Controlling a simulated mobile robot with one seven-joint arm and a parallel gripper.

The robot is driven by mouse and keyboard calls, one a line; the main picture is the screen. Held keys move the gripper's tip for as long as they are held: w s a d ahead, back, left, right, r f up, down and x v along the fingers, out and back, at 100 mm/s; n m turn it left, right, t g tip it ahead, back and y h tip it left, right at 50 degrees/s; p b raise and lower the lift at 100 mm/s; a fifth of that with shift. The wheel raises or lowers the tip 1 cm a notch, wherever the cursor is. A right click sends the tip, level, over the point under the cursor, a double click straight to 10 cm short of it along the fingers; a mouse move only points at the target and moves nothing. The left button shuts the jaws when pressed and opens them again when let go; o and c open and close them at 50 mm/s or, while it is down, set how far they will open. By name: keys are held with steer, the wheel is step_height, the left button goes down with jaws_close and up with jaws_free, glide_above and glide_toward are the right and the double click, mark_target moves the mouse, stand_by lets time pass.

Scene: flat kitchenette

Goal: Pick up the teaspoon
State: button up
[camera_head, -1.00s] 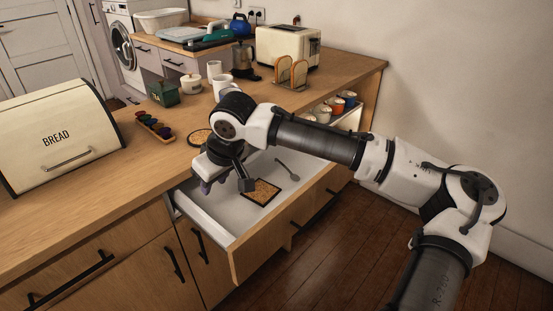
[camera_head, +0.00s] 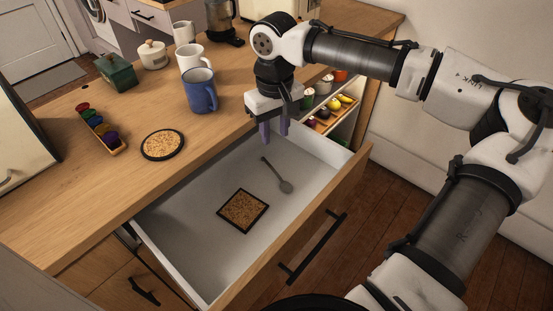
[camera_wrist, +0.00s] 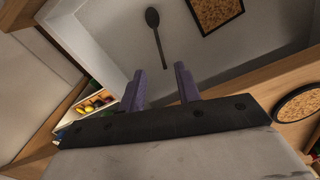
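The grey teaspoon (camera_head: 278,177) lies flat in the open white drawer (camera_head: 190,235), with its bowl toward the drawer front. It also shows in the wrist view (camera_wrist: 156,32), beyond my fingertips. My gripper (camera_head: 274,140) hangs above the back of the drawer, near the handle end of the spoon but apart from it. Its two purple fingers stand apart with nothing between them, as the wrist view (camera_wrist: 160,78) shows. A square cork mat with a dark rim (camera_head: 243,211) lies in the drawer, left of the spoon.
On the counter stand a blue mug (camera_head: 201,91), white mugs (camera_head: 191,58), a round cork coaster (camera_head: 163,144) and a tray of small coloured pots (camera_head: 100,130). An open shelf (camera_head: 331,112) with fruit and cups is right of the drawer. The drawer's middle is clear around the spoon.

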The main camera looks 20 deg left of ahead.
glide_above(277, 174)
steer(key=f, duration=0.7)
steer(key=shift+s+a+f, duration=0.15)
steer(key=shift+s+f, duration=0.05)
steer(key=shift+f, duration=0.2)
steer(key=shift+w+d+f+p, duration=0.1)
steer(key=shift+f+p, duration=0.2)
steer(key=shift+f, duration=1.15)
steer(key=shift+w+d+f+p, duration=0.1)
steer(key=shift+f+p, duration=0.15)
steer(key=shift+f, duration=1.2)
jaws_close()
